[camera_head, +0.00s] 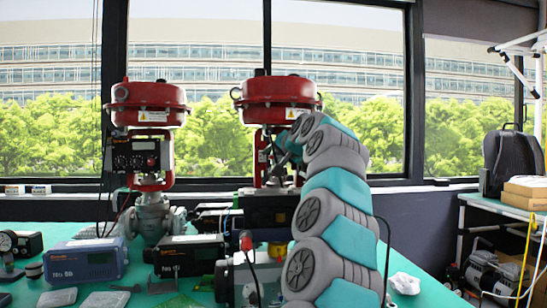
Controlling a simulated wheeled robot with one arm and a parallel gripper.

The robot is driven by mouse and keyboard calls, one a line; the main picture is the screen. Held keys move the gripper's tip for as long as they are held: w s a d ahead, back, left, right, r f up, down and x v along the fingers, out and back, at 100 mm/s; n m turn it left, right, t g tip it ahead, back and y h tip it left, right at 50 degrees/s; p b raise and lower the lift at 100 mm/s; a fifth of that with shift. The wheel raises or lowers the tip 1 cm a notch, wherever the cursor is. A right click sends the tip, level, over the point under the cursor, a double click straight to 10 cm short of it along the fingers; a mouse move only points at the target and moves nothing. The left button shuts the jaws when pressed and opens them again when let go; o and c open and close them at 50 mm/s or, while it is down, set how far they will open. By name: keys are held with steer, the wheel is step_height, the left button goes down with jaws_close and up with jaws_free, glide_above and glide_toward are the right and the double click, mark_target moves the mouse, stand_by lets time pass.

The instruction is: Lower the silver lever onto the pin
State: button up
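My teal and grey arm reaches up from the bottom right to the right-hand red valve actuator (279,100). My gripper (279,153) is a small dark shape at the arm's tip, in front of the yoke below that actuator. Its fingers are too small and dark to show whether they are open or shut, or whether they touch anything. The silver lever and the pin cannot be made out for sure; they may be small parts in the yoke, partly hidden by my gripper and arm.
A second red valve (148,105) with a black positioner box (136,155) stands to the left. A blue box (85,260) and several dark instruments crowd the green table (425,270). White crumpled cloth (404,283) lies right of my arm. A side table (500,203) stands far right.

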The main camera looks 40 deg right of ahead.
jaws_close()
steer(key=shift+r, duration=0.1)
stand_by(1.2)
